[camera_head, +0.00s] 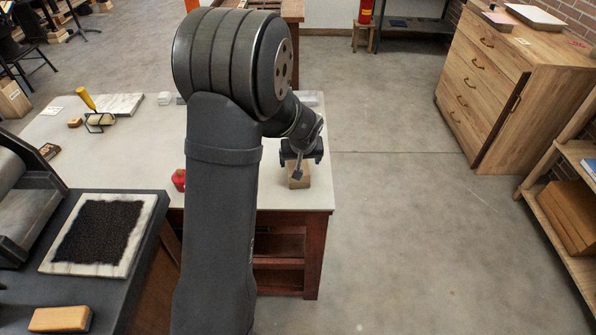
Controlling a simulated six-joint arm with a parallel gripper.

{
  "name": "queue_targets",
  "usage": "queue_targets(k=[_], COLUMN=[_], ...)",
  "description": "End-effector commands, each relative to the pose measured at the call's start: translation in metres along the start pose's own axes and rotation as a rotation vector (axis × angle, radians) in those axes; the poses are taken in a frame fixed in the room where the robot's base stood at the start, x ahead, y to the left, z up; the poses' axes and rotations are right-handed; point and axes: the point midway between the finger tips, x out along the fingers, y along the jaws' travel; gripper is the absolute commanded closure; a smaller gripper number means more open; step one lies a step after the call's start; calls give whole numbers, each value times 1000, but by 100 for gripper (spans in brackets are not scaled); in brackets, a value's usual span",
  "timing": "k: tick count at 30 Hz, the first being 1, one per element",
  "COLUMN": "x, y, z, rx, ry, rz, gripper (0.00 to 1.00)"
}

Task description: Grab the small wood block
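A small brown wood block (301,182) stands on the pale tabletop (222,185) near its front right corner. My gripper (299,172) is directly above and at the block, pointing down, with a dark finger overlapping the block's upper part. The far finger is hidden, so I cannot tell whether the fingers touch the block or how wide they stand. Another small wood piece (75,123) lies at the table's left, and a larger tan block (61,318) lies on the dark press bench at the lower left.
A red object (179,180) stands left of my arm. A yellow-handled roller (95,115) and a marble slab (120,104) are at the table's left. A framed black textured plate (102,233) lies on the bench. Open floor (400,230) is to the right.

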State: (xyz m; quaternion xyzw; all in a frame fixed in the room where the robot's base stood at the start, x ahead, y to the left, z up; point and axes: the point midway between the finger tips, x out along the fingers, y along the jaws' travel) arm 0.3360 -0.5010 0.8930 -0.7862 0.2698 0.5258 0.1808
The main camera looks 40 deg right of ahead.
Motion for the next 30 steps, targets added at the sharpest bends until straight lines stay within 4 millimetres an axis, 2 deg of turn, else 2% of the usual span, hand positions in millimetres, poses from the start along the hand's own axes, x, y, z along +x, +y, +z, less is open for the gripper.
queue_targets(k=[7,12,17,30], x=[16,40,57,61], y=[-1,-6,-5,-5], z=[0,3,2,2], rx=[0,1,0,0], ry=[0,-2,0,1], rz=[0,-1,0,1], gripper=[15,15,15,15])
